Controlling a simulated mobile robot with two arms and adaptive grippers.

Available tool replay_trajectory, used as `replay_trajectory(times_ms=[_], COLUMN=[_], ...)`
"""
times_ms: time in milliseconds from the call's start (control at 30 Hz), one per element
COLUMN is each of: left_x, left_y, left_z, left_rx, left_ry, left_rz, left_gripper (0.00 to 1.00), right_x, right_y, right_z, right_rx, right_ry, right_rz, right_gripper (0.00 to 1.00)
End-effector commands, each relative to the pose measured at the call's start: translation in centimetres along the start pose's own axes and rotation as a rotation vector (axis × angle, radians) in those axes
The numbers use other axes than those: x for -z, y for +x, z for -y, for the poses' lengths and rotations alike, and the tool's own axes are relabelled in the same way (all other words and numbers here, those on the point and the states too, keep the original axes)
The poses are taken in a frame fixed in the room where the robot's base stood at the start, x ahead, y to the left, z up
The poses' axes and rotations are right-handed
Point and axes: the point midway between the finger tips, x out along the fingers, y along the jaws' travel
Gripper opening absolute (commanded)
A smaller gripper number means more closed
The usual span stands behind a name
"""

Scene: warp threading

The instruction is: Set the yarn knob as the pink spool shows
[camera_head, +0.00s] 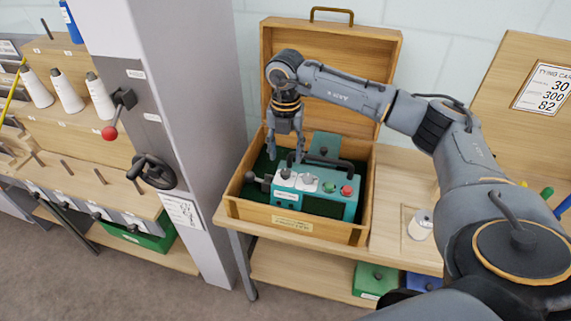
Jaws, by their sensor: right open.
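A teal control box (316,199) sits inside an open wooden case (295,230) on the bench. Its top has two white-backed knobs (285,174), a green button (328,187) and a red button (347,190). I cannot read which knob is the yarn knob or where it points. My right gripper (285,156) is open and points down just above the left end of the box, close over the knobs; I cannot tell whether it touches one. I see no clearly pink spool. A pale spool or can (420,224) stands on the bench right of the case. My left gripper is not in view.
A grey machine column (195,110) stands left of the case, with a red-tipped lever (109,132) and a black handwheel (152,171). White cones (68,91) stand on the left rack. A tying card (544,88) hangs at right. Green and blue boxes lie on the lower shelf.

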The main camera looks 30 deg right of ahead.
Motion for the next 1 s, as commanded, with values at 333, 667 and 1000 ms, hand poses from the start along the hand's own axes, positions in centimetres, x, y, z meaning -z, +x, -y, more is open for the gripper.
replay_trajectory(times_ms=[333, 667, 1000], left_x=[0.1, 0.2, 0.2], left_y=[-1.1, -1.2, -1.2], left_z=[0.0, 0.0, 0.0], left_rx=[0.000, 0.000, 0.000], left_ry=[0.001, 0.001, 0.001], left_rz=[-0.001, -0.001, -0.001], left_gripper=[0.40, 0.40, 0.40], right_x=[0.1, 0.1, 0.1], right_y=[5.2, 5.9, 5.9], right_z=[-0.1, -0.1, -0.1], right_rx=[-0.001, -0.002, -0.002], right_ry=[-0.001, -0.002, -0.002], right_rz=[-0.001, -0.001, -0.001], right_gripper=[0.50, 0.50, 0.00])
